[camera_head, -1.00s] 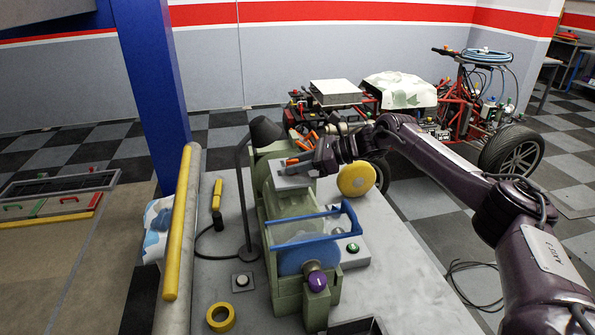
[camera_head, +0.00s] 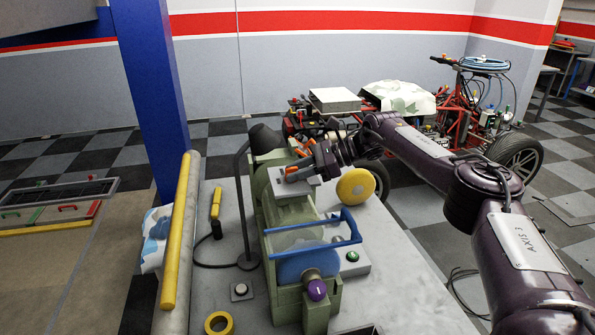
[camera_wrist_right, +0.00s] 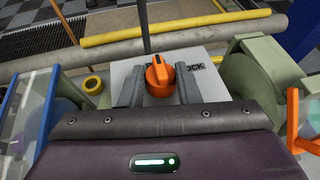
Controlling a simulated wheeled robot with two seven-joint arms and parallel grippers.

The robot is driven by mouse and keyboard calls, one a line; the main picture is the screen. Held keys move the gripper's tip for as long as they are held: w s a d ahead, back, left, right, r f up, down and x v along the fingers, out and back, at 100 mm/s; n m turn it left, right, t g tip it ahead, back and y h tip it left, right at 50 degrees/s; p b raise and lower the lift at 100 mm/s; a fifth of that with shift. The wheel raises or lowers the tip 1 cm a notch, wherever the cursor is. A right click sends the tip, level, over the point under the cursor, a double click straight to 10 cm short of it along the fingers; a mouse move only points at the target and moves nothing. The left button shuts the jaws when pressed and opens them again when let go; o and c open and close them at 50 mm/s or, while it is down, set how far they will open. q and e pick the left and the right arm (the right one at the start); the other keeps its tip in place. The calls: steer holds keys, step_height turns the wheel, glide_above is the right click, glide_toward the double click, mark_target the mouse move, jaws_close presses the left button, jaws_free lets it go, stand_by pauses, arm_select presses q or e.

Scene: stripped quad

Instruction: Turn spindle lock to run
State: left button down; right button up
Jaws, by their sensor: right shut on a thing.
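The spindle lock is an orange round knob (camera_wrist_right: 160,78) with a raised grip bar and a dark pointer line. It sits on a pale plate (camera_wrist_right: 202,60) whose lettering is partly covered, with "OCK" readable. In the head view the plate (camera_head: 291,188) is on top of the green machine (camera_head: 265,215). My right gripper (camera_wrist_right: 159,88) has one finger on each side of the knob and is shut on it; it also shows over the plate in the head view (camera_head: 299,170). The pointer's run mark cannot be made out. My left gripper is not in view.
A blue guard frame (camera_head: 315,245) and a purple knob (camera_head: 317,290) are at the machine's near end. A yellow disc (camera_head: 355,186) is right of the gripper. A yellow tape roll (camera_head: 218,323) lies on the grey bench (camera_head: 405,285), whose right side is mostly clear.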

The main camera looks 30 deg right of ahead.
steer(key=o, duration=1)
steer(key=shift+c, duration=0.2)
steer(key=b+v, duration=0.1)
steer(key=v, duration=0.6)
steer(key=shift+d+b, duration=0.3)
steer(key=shift+d, duration=0.05)
steer(key=shift+s+r, duration=0.1)
steer(key=shift+r, duration=0.05)
